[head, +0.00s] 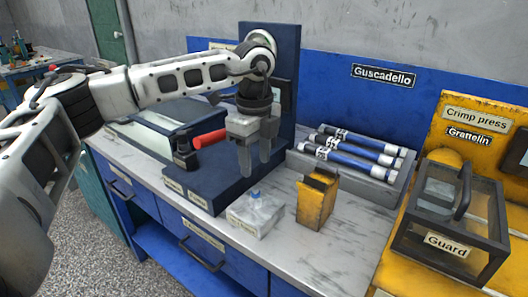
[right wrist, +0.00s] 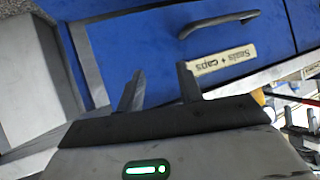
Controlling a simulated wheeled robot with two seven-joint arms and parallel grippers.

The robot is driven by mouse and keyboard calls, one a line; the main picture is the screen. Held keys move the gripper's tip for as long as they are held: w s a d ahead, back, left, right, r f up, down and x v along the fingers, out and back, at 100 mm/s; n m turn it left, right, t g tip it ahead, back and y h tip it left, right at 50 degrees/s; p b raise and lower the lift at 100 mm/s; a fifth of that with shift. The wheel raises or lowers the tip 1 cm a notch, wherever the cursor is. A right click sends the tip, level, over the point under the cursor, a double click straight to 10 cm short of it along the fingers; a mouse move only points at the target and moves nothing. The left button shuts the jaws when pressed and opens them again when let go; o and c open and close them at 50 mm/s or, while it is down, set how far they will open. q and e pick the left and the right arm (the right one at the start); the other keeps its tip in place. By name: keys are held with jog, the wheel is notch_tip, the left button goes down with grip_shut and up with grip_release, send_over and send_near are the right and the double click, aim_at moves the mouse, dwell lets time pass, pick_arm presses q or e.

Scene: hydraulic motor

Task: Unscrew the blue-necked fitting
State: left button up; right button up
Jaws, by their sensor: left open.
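A small fitting with a blue neck (head: 255,194) shows on top of a pale grey block (head: 256,216) on the marble-look bench. My left gripper (head: 255,166) points down above and slightly behind this block. Its two fingers are apart with nothing visible between them, and it does not appear to touch the fitting. My right gripper (right wrist: 160,82) shows only in the right wrist view. Its fingers are apart and empty, in front of a blue drawer labelled "Seals + caps" (right wrist: 222,62).
A yellow block (head: 316,201) stands right of the grey block. Blue-and-white cylinders (head: 352,158) lie in a grey tray. A crimp press guard (head: 452,222) stands at right.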

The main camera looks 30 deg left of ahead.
aim_at(256, 188)
pick_arm(q)
jog(key=shift+f, duration=0.3)
notch_tip(256, 188, down, 6)
jog(key=b, duration=0.4)
jog(key=shift+s+b, duration=0.15)
jog(key=shift+b, duration=0.2)
jog(key=shift+f+b, duration=0.65)
jog(key=shift+f, duration=0.45)
pick_arm(e)
jog(key=shift+s+a+f+t, duration=0.1)
jog(key=shift+a+f+t, duration=0.05)
jog(key=shift+f, duration=0.55)
jog(key=shift+s+a+f+t, duration=0.1)
jog(key=shift+f+t, duration=0.05)
jog(key=shift+f, duration=0.5)
jog(key=shift+r, duration=0.1)
pick_arm(q)
jog(key=c, duration=1)
jog(key=n+p, duration=0.1)
jog(key=n, duration=0.2)
jog(key=shift+r+n, duration=0.1)
jog(key=shift+n, duration=1.3)
pick_arm(e)
jog(key=shift+r, duration=0.45)
